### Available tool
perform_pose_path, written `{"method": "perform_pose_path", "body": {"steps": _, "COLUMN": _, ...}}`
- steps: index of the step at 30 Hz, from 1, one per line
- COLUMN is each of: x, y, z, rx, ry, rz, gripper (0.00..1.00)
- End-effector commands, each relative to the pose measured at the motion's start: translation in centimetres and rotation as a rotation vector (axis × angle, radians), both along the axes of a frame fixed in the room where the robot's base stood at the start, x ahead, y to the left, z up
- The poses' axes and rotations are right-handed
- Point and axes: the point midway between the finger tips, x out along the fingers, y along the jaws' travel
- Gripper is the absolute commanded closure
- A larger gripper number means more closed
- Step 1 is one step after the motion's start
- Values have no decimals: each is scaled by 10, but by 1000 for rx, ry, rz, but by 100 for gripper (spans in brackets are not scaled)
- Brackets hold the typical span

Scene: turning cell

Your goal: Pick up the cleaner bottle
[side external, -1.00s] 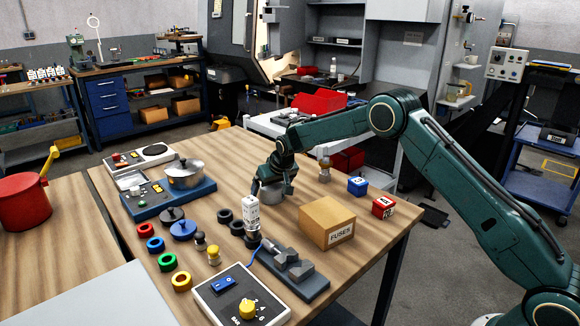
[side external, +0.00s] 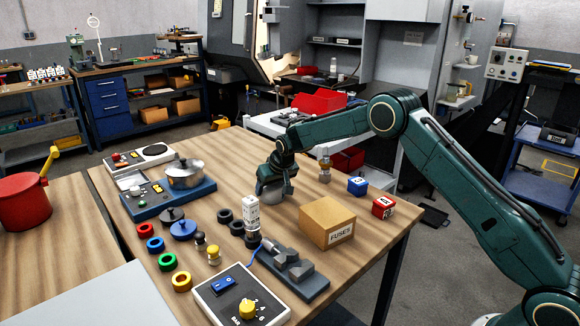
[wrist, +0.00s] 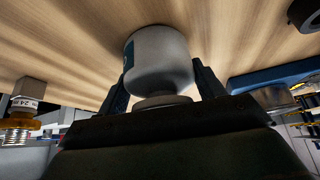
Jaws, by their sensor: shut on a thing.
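A pale grey-white, rounded bottle with a narrower neck and a blue mark on its left side, seemingly the cleaner bottle (wrist: 160,62), is between the fingers of my gripper (wrist: 163,88) in the wrist view. One finger lies on each side of it and the gripper is shut on it. In the side view, my gripper (side external: 275,184) is low over the table behind the fuses box, and mostly hides the bottle. Whether the bottle's base touches the table I cannot tell.
The cardboard fuses box (side external: 327,223) stands close on the right. A white labelled part (side external: 251,212) and black rings (side external: 231,220) stand in front. A blue-based station with a metal pot (side external: 185,174) is to the left. Small blue (side external: 357,186) and red (side external: 383,207) boxes are farther right.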

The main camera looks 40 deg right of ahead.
Motion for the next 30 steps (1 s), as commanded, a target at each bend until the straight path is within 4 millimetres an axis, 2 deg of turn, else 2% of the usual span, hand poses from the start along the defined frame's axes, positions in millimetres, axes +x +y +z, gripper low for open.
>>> {"method": "perform_pose_path", "body": {"steps": 5, "x": 1, "y": 0, "z": 12, "rx": 0, "ry": -6, "rz": 0, "gripper": 70}}
{"method": "perform_pose_path", "body": {"steps": 11, "x": 2, "y": 0, "z": 36, "rx": -1, "ry": -8, "rz": 0, "gripper": 70}}
{"method": "perform_pose_path", "body": {"steps": 30, "x": 1, "y": 0, "z": 164, "rx": -1, "ry": -8, "rz": 1, "gripper": 70}}
